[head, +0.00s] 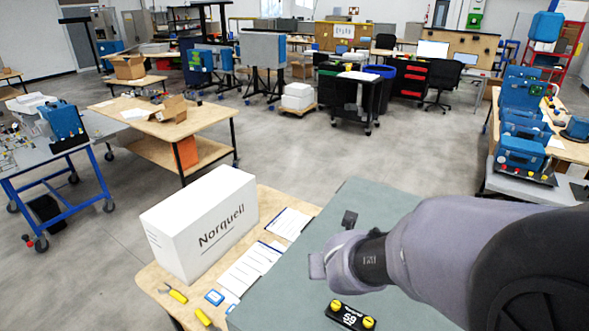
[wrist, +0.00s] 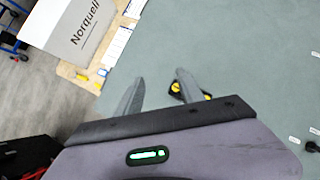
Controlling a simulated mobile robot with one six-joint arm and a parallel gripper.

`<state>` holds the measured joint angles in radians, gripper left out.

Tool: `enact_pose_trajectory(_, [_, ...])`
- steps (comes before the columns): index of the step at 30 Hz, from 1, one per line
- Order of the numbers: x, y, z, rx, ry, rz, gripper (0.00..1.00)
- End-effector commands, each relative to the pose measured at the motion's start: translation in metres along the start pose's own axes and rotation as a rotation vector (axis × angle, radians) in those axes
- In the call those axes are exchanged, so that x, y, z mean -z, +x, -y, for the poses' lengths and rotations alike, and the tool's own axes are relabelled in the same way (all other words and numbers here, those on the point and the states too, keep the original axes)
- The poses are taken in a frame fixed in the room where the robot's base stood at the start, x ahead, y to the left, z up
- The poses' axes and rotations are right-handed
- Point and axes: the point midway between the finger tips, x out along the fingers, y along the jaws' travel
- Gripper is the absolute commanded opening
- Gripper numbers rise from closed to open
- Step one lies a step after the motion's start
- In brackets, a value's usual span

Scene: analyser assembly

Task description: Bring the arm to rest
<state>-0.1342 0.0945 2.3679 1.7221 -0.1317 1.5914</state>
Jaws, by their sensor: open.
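My arm reaches in from the right in the head view. My gripper (head: 318,265) is over the grey-green table top (head: 365,205). In the wrist view the two fingers of my gripper (wrist: 159,76) stand apart with nothing between them. A small black module with yellow knobs and a display (head: 350,316) lies on the table, below my arm in the head view. In the wrist view this module (wrist: 175,89) is partly hidden behind the right finger. A small dark piece (head: 349,219) lies on the table beyond my gripper.
A white Norquell box (head: 200,225) stands on the wooden table at left, with papers (head: 250,268) and yellow-handled tools (head: 173,293) beside it. Blue cases (head: 521,155) stand on benches at right. Open grey floor (head: 300,148) lies beyond the tables.

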Motion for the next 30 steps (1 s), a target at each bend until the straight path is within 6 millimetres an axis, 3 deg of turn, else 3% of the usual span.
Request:
enact_pose_trajectory(1, [0.022, 0.023, -0.016, -0.082, -0.258, 0.095, 0.45])
enact_pose_trajectory(4, [0.053, 0.011, -0.048, -0.196, -0.88, 0.262, 0.45])
enact_pose_trajectory(6, [0.098, 0.005, -0.06, -0.227, -1.323, 0.344, 0.45])
enact_pose_trajectory(9, [0.176, 0.006, -0.056, -0.236, -1.901, 0.378, 0.45])
enact_pose_trajectory(13, [0.254, 0.013, -0.029, -0.241, -2.429, 0.306, 0.45])
enact_pose_trajectory(15, [0.275, 0.013, -0.017, -0.249, -2.584, 0.259, 0.45])
enact_pose_trajectory(18, [0.286, 0.01, -0.007, -0.261, -2.681, 0.222, 0.45])
enact_pose_trajectory(30, [0.287, 0.009, -0.007, -0.262, -2.688, 0.219, 0.45])
